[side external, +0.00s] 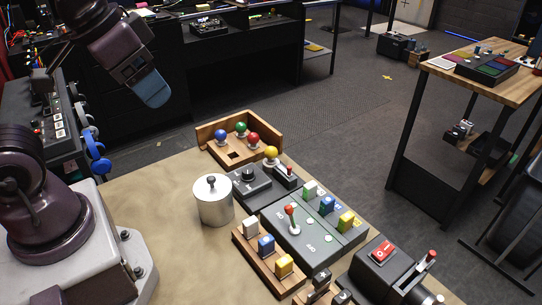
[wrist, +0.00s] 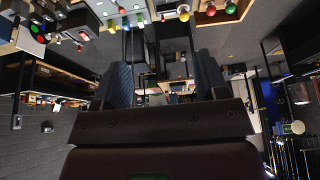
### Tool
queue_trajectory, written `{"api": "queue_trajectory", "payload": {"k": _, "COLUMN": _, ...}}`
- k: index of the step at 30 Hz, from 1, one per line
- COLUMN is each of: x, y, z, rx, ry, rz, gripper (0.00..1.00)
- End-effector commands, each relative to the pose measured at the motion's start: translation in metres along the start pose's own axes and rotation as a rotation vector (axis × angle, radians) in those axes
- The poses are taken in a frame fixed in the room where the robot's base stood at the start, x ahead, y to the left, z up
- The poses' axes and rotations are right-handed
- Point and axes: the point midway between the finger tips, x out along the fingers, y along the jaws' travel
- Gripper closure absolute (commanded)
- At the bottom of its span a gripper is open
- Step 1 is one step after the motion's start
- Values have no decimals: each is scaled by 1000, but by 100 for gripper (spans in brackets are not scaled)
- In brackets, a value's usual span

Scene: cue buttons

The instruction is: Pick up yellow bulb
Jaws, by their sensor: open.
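The yellow bulb (side external: 271,153) stands upright in the side external view, just beyond the right front corner of the wooden bulb tray (side external: 207,130). It also shows near the top of the wrist view (wrist: 184,15). My gripper (side external: 152,90) is raised high at the upper left, well away from the bulb. In the wrist view its two blue-padded fingers (wrist: 162,77) stand apart with nothing between them. The side external view shows one finger pad clearly; the other is hidden behind it.
The tray holds a blue bulb (side external: 221,135), a green bulb (side external: 241,128) and a red bulb (side external: 253,139). A lidded metal pot (side external: 213,200) stands nearby. Dark control boxes and a wooden block rack (side external: 267,262) fill the right of the table. The table's left middle is bare.

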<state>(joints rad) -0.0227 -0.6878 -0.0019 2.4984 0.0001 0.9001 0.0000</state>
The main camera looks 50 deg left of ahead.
Motion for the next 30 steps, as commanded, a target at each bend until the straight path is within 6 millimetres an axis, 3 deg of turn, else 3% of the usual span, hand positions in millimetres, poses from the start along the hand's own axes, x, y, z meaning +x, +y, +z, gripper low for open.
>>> {"api": "queue_trajectory", "payload": {"k": 5, "x": 36, "y": -10, "z": -18, "rx": -16, "ry": -166, "rz": -26, "gripper": 33}}
{"api": "queue_trajectory", "payload": {"k": 11, "x": 91, "y": -26, "z": -54, "rx": 158, "ry": -291, "rz": -16, "gripper": 33}}
{"api": "queue_trajectory", "payload": {"k": 17, "x": 164, "y": -44, "z": -86, "rx": 462, "ry": -361, "rz": 52, "gripper": 33}}
{"api": "queue_trajectory", "payload": {"k": 24, "x": 245, "y": -60, "z": -118, "rx": 933, "ry": -332, "rz": 148, "gripper": 33}}
{"api": "queue_trajectory", "payload": {"k": 27, "x": 255, "y": -62, "z": -135, "rx": 1120, "ry": -282, "rz": 151, "gripper": 33}}
{"api": "queue_trajectory", "payload": {"k": 30, "x": 253, "y": -64, "z": -150, "rx": 1265, "ry": -236, "rz": 134, "gripper": 33}}
